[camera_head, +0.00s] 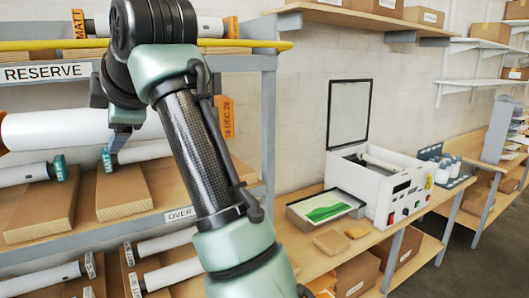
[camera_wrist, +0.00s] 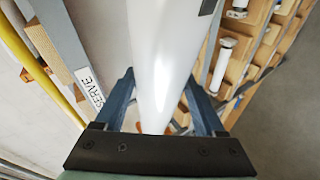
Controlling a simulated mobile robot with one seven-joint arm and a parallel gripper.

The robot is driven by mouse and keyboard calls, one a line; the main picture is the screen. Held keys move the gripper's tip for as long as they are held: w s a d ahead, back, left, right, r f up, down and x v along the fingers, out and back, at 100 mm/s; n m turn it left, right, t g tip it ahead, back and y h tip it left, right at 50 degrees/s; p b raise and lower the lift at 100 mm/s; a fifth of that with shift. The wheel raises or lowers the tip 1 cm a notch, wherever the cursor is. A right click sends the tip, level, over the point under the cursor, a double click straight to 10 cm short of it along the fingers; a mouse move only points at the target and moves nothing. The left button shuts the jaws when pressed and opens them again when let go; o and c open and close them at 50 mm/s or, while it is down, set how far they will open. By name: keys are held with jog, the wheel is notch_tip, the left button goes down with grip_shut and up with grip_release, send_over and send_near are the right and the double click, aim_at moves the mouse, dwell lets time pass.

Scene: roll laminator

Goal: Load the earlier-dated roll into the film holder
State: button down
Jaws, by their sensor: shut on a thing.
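My gripper (camera_head: 118,140) is shut on a large white film roll (camera_head: 55,130), held level in front of the reserve shelf. In the wrist view my gripper (camera_wrist: 162,100) has the white roll (camera_wrist: 165,45) between its two fingers. An orange tag (camera_head: 226,117) with a December date shows at the roll's right end; its digits are hard to read. My arm hides part of the roll. The white laminator (camera_head: 400,195) stands on the bench with its lid (camera_head: 348,115) raised. A pale roller (camera_head: 382,162) shows inside its open top.
More rolls with teal tags (camera_head: 60,168) lie on wooden blocks on the rack. A roll with an orange MATT tag (camera_head: 79,22) lies on the top shelf. A yellow rail (camera_head: 270,46) runs along the rack. A tray (camera_head: 325,208) sits left of the laminator.

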jog(key=d+f+m+t+h+b, duration=0.15)
jog(key=d+f, duration=0.25)
jog(key=f, duration=0.9)
jog(key=d+f+m+t+h+b, duration=0.15)
jog(key=d+f, duration=0.25)
jog(key=f, duration=0.9)
jog(key=d+f+m+h+b, duration=0.2)
jog(key=d+f+m, duration=0.1)
jog(key=f, duration=1)
jog(key=s+d+f+m+h+b, duration=0.1)
jog(key=s+d+f+b, duration=0.1)
jog(key=s+d+f, duration=0.4)
jog(key=s+d+f+m+h+b, duration=0.2)
jog(key=s+d+f, duration=0.4)
jog(key=s+f, duration=1)
notch_tip(320, 180, down, 3)
jog(key=shift+s+d+r+t+b, duration=0.1)
jog(key=shift+s+d+t+b, duration=0.15)
jog(key=shift+b, duration=0.3)
jog(key=shift+a, duration=0.2)
